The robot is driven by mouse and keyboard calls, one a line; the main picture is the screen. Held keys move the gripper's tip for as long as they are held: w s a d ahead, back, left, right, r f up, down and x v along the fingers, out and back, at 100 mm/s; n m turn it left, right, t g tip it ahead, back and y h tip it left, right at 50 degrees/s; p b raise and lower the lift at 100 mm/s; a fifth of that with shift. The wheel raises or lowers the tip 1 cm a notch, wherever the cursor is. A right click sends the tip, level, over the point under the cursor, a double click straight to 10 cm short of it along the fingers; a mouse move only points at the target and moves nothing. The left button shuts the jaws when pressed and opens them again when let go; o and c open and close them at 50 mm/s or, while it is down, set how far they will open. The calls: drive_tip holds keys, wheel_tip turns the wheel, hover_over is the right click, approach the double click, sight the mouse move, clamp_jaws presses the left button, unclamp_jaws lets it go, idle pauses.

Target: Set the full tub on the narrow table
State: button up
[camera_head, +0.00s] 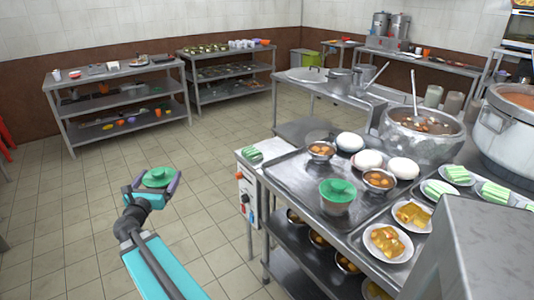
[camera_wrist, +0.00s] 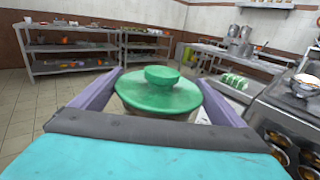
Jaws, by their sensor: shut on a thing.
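My gripper (camera_head: 152,188) is shut on a tub with a round green lid (camera_head: 159,177), held out over the open floor to the left of the steel counter. In the wrist view the green-lidded tub (camera_wrist: 158,94) sits between the two purple fingers, upright as far as I can tell. Its contents are hidden by the lid. Another green-lidded tub (camera_head: 337,196) stands on the counter. A narrow white-sided table (camera_head: 247,185) stands against the counter's left end, with a stack of green-and-white items on it. I cannot tell for sure whether this is the narrow table named.
The steel counter (camera_head: 290,180) holds bowls, plates, white rounded items and a large pot (camera_head: 422,147). Steel shelf tables (camera_head: 120,70) and (camera_wrist: 75,47) stand along the back wall.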

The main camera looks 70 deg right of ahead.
drive_tip(key=s+d+r+m+g+b, duration=0.1)
drive_tip(key=s+d+r+m+g, duration=0.15)
drive_tip(key=s+d, duration=1.5)
drive_tip(key=s+d+r+g, duration=0.1)
drive_tip(key=s+d, duration=0.5)
drive_tip(key=s, duration=0.3)
drive_tip(key=s+d+r+m+g+h+b, duration=0.1)
drive_tip(key=s+d+g, duration=0.1)
drive_tip(key=s+d, duration=0.5)
drive_tip(key=shift+s, duration=1.15)
drive_tip(key=shift+r, duration=0.1)
hover_over(278, 151)
drive_tip(key=shift+s+a+f, duration=0.25)
drive_tip(key=shift+a+f, duration=0.2)
drive_tip(key=shift+f, duration=0.25)
drive_tip(key=shift+w+d+f+b, duration=0.1)
drive_tip(key=shift+d+f+b, duration=0.1)
drive_tip(key=shift+f, duration=0.7)
drive_tip(key=shift+w+d+f+b, duration=0.1)
drive_tip(key=shift+d+f, duration=0.1)
drive_tip(key=shift+f, duration=0.7)
